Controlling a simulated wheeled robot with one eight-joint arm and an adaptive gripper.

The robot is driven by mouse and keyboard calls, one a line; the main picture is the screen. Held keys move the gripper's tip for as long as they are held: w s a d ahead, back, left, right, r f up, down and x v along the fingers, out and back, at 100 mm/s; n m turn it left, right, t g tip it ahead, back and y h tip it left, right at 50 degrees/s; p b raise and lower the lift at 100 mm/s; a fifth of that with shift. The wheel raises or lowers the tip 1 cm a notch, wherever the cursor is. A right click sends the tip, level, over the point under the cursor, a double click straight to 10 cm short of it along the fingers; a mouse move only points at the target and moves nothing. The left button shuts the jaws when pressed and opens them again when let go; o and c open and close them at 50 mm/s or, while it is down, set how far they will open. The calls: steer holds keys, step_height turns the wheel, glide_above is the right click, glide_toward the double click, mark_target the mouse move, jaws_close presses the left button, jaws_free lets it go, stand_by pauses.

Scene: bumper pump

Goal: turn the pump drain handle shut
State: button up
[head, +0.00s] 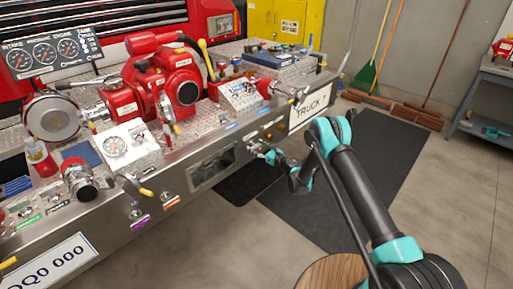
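The red pump (165,85) sits on the metal bumper deck at the left of the head view. I cannot tell for certain which part is the drain handle. A metal lever with a yellow tip (147,192) sticks out from the bumper's upper front edge. Small knobs with a purple label (140,222) and a red label (170,202) are on the front face below it. My gripper (257,149) is at the bumper's front face, right of the dark recessed panel and left of the TRUCK plate. Its fingers are too small to read, and contact cannot be told.
The bumper's front face (205,190) runs diagonally across the view. Gauges (45,53), fittings and a red bottle (40,157) crowd its deck. A round wooden top (328,272) is near my arm. Dark mats (350,175) lie on open floor; a grey bench (485,110) stands right.

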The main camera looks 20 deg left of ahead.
stand_by(0.3)
steer(key=v, duration=0.7)
steer(key=shift+d, duration=0.2)
